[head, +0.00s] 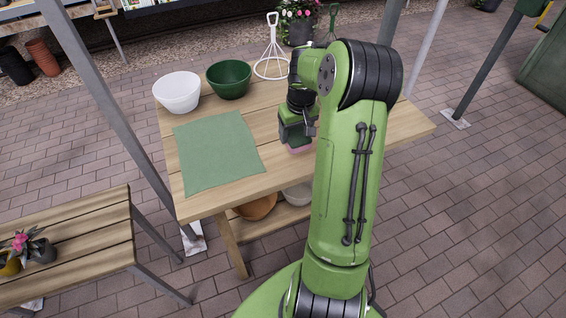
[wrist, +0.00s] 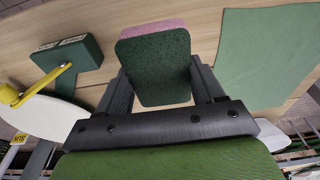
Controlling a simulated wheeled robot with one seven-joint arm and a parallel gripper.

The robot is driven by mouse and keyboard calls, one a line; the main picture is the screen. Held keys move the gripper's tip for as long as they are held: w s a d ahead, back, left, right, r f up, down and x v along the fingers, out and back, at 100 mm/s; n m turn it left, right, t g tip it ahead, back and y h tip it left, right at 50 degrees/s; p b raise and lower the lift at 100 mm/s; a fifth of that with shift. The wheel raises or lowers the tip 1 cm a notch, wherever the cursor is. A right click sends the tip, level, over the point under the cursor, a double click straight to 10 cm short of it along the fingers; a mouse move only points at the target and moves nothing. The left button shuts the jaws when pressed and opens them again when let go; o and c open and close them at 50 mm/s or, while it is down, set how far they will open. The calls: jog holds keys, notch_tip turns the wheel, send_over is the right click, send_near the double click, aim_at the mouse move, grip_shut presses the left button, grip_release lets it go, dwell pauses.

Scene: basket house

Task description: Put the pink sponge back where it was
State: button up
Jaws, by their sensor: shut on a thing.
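The pink sponge (wrist: 153,27) has a dark green scouring face turned toward the wrist camera. My gripper (wrist: 156,84) is shut on it, with one finger on each side. In the head view my gripper (head: 297,128) is over the right part of the wooden table (head: 215,203), and a pink edge of the sponge (head: 300,150) shows under it. I cannot tell whether the sponge touches the table. The green cloth (head: 217,152) lies flat on the table, left of my gripper; part of it also shows in the wrist view (wrist: 270,50).
A white bowl (head: 177,92) and a dark green bowl (head: 229,79) stand at the table's back left. A white wire stand (head: 271,65) is behind my gripper. More bowls sit on the shelf below. My arm hides much of the table's right side.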

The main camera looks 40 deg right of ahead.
aim_at(294, 156)
notch_tip(294, 156, down, 7)
jog(key=shift+b, duration=0.85)
jog(key=shift+r, duration=0.1)
jog(key=o, duration=0.9)
jog(key=shift+o, duration=0.2)
